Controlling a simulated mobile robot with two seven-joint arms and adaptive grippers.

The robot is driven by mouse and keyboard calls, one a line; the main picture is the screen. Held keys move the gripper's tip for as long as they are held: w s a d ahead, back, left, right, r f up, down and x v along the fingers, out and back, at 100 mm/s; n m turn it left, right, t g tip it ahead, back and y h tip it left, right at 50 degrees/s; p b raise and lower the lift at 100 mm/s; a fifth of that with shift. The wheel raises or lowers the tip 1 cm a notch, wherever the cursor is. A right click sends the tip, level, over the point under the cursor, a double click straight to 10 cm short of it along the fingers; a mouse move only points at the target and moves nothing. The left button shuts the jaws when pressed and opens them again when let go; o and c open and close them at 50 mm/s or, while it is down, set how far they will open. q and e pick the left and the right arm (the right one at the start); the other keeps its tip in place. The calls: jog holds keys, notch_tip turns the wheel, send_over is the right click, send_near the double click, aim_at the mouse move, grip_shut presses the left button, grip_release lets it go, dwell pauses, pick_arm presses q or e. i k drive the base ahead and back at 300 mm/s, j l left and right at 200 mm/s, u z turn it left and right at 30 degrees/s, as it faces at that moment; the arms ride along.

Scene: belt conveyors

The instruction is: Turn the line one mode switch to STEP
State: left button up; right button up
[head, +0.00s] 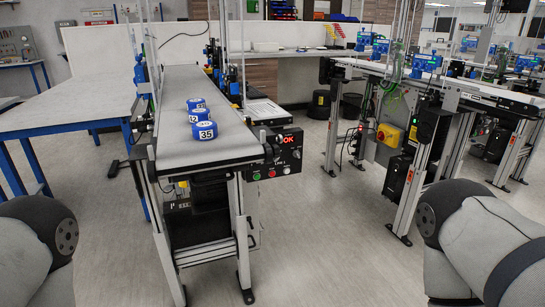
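A dark control panel (271,171) is fixed at the near right end of the left belt conveyor (205,150). It carries a green button (257,176), a red button (271,173) and a small dark knob (285,169). The knob may be the mode switch, but it is too small for me to read its setting or its labels. A display (290,139) above the panel shows red lettering that looks like OK. Parts of my arms show at the lower left and lower right edges. Neither gripper is in view.
Several blue and white numbered cans (205,131) stand on the left belt. A blue-legged table (75,108) is at the left. Another conveyor (440,88) with a yellow and red switch box (389,136) is at the right. The floor (325,225) between the conveyors is clear.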

aim_at(296, 153)
jog(key=i+l+u, duration=0.15)
jog(key=l, duration=0.2)
jog(key=i+l+u, duration=0.2)
jog(key=l, duration=0.2)
jog(key=i+l+u, duration=0.15)
jog(key=l, duration=0.25)
jog(key=i+l+u, duration=0.2)
jog(key=l, duration=0.2)
jog(key=l+u, duration=0.15)
jog(key=l, duration=0.25)
jog(key=i+l+u, duration=0.2)
jog(key=l, duration=0.25)
jog(key=k, duration=0.05)
